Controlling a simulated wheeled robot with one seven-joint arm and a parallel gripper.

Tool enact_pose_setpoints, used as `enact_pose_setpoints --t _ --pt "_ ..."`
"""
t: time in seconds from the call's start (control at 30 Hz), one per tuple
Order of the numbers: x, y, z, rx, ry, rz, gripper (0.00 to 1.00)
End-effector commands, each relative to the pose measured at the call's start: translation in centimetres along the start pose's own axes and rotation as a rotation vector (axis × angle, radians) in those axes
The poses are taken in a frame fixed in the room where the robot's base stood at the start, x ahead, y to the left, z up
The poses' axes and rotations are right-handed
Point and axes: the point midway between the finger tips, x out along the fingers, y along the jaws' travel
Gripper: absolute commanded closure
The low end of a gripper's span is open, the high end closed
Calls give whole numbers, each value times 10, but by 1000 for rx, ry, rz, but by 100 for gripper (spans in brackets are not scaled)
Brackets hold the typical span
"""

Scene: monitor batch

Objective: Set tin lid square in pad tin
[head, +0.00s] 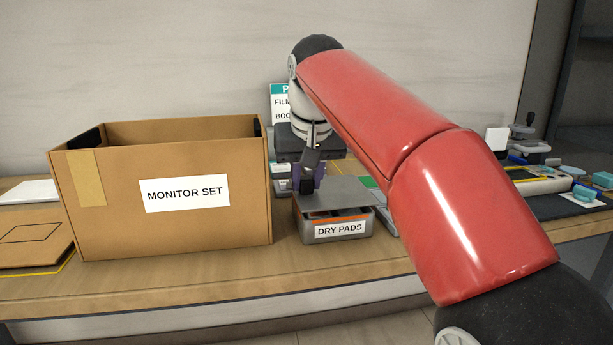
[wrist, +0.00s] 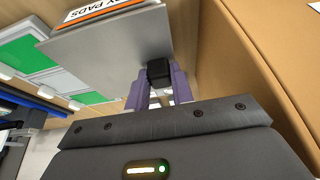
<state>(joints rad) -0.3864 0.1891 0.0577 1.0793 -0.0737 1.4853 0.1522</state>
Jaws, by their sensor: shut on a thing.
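The tin lid (head: 350,192) is a flat grey plate over the pad tin (head: 301,228), an open grey tin labelled DRY PADS with an orange strip near its front top. A gap shows under the lid's front edge, and the lid looks slightly turned relative to the tin. My gripper (head: 308,187) has purple fingers and is shut on a dark block at the lid's left edge. In the wrist view, the block sits between the fingers (wrist: 158,82) and the lid (wrist: 105,57) covers most of the tin. Whether the lid touches the tin's far rim is hidden.
A tall cardboard box (head: 110,220) labelled MONITOR SET stands close left of my gripper. Green and white cards (wrist: 28,53) lie beside the tin. A sign (head: 280,103) stands behind. The bench (head: 250,280) is clear in front.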

Motion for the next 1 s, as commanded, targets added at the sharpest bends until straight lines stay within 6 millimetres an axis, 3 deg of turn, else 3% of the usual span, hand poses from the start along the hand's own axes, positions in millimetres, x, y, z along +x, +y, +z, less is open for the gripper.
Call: enact_pose_setpoints --t 1.0 --pt "10 0 4 0 1 0 100"
